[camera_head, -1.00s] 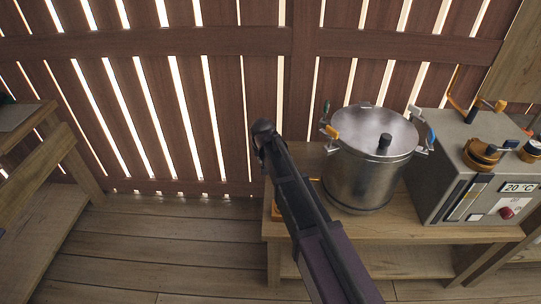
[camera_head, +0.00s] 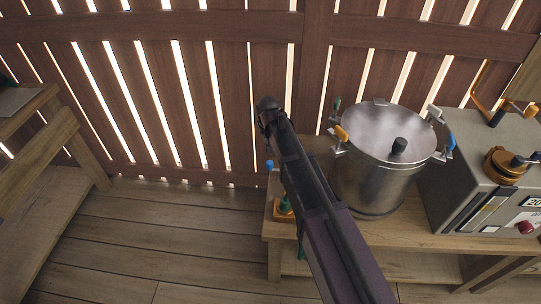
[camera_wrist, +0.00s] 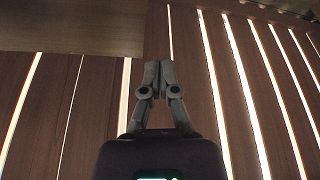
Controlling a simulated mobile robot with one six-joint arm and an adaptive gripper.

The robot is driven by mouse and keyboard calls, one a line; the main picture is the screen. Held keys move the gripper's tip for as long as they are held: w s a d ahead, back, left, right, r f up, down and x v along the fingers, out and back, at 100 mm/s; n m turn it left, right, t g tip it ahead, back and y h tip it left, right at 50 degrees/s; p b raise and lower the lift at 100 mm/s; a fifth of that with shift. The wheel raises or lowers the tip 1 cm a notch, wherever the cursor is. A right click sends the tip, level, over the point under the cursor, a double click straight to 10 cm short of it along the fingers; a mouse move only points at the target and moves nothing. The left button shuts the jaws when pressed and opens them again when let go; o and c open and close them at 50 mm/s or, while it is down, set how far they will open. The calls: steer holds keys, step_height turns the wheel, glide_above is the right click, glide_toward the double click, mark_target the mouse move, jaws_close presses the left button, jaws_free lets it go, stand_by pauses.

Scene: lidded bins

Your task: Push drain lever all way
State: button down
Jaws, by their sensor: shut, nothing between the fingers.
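In the head view, a small fitting with an orange base (camera_head: 284,208) and green part sits at the left end of the wooden bench, partly hidden behind my arm. A blue tip (camera_head: 269,165) stands beside it. I cannot tell for sure whether this is the drain lever. A steel pot (camera_head: 370,185) with a lid and coloured clamps stands to its right. In the wrist view, my gripper (camera_wrist: 158,65) is shut and empty, with slatted wall beyond it. No lever shows there. My gripper's fingers are hard to make out in the head view.
The bench (camera_head: 400,228) also carries a grey control box (camera_head: 465,185) with orange fittings and a red button. A slatted wooden wall (camera_head: 190,100) stands close behind. Another wooden stand (camera_head: 40,150) is at the left. The floor (camera_head: 165,235) between is clear.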

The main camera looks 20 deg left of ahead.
steer(key=shift+w+d+f, duration=0.1)
steer(key=shift+w+f, duration=0.05)
steer(key=b+x, duration=1)
steer(key=shift+s+d, duration=0.3)
steer(key=shift+s, duration=0.3)
steer(key=shift+s+d, duration=0.3)
steer(key=shift+s, duration=0.35)
steer(key=shift+s+d, duration=0.3)
steer(key=shift+s, duration=0.3)
steer(key=shift+s+d, duration=0.2)
steer(key=shift+s, duration=0.3)
